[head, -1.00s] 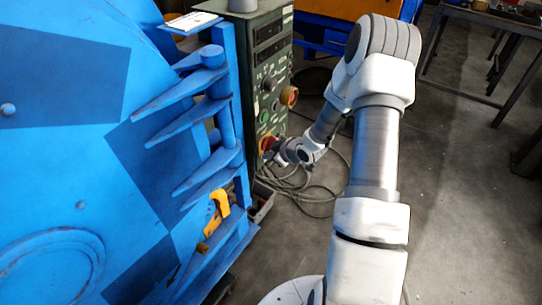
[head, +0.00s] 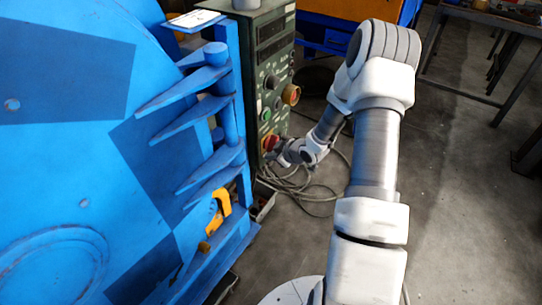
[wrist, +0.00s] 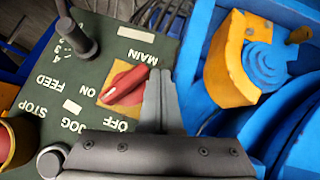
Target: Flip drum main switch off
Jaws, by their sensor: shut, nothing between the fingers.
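The main switch is a red rotary handle (wrist: 125,84) on a yellow plate, set in a dark green control panel (wrist: 58,72). The wrist view shows the panel turned, with MAIN, ON and OFF lettered around the switch. The handle lies slantwise, with its lower-left end toward ON. My gripper (wrist: 158,82) is shut and empty. Its fingertips are beside the handle's right end; I cannot tell whether they touch. In the head view the red switch (head: 270,142) is low on the panel, and my gripper (head: 277,153) is close by it, partly hidden by my wrist.
The large blue drum (head: 60,170) with its pointed hinge arms stands left of the panel. A yellow latch (wrist: 228,65) on blue metal is close right of my fingers. Other knobs share the panel. Cables (head: 300,192) lie on the floor below. Open floor is at the right.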

